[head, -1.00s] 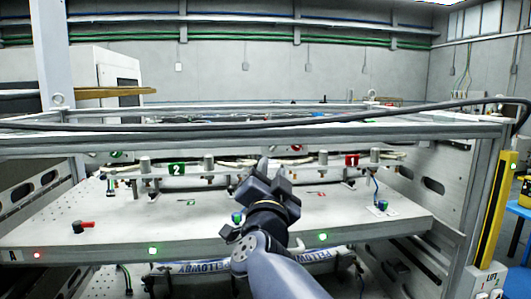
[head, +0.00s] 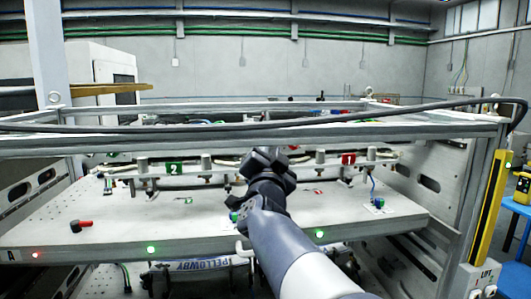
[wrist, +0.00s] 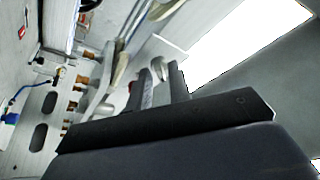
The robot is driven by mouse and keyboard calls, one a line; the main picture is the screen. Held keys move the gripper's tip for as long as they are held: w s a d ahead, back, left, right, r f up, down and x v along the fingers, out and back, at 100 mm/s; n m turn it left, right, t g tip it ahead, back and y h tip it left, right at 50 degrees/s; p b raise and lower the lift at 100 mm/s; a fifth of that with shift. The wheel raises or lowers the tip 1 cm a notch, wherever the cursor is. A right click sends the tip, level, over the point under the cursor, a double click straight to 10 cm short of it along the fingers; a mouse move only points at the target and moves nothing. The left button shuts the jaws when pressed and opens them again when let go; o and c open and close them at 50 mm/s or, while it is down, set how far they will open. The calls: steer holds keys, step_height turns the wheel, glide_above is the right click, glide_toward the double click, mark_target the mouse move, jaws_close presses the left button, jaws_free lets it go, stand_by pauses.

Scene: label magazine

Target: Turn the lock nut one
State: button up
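A red label marked 1 (head: 348,159) sits on the rail at the back of the white shelf, between two grey cylindrical knobs, a left one (head: 320,157) and a right one (head: 371,154). I cannot tell which part is lock nut one. My gripper (head: 262,158) is raised over the shelf near the rail, left of label 1, and its fingers are hard to make out in the head view. In the wrist view the two dark fingers (wrist: 163,88) stand apart with a gap. A pale rounded part shows beyond the gap; no contact is visible.
A green label 2 (head: 174,168) is on the rail further left. A red-handled piece (head: 80,225) lies on the left of the shelf (head: 140,222). A grey frame bar and black cable (head: 400,118) cross above. A yellow post (head: 490,205) stands at right.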

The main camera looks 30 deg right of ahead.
jaws_close()
steer(key=n+b, duration=0.1)
steer(key=b, duration=0.1)
steer(key=n+t+y+b, duration=0.1)
steer(key=n+b, duration=0.1)
steer(key=shift+s+d+f, duration=0.1)
steer(key=shift+f, duration=0.2)
steer(key=n+t+y+b, duration=0.1)
steer(key=n+b, duration=0.2)
steer(key=b, duration=0.1)
steer(key=shift+d, duration=0.1)
steer(key=shift+r+n+t+y+b, duration=0.2)
steer(key=shift+n+y, duration=0.25)
steer(key=shift+n, duration=0.3)
steer(key=shift+r+n+t+y+b, duration=0.15)
steer(key=shift+n+y, duration=0.3)
steer(key=shift+n, duration=0.3)
steer(key=shift+d+n+p, duration=0.1)
steer(key=shift+n+p, duration=0.3)
steer(key=shift+p, duration=0.05)
steer(key=shift+f+n+y+p, duration=0.1)
steer(key=shift+n+y+p, duration=0.3)
steer(key=shift+n+p, duration=0.1)
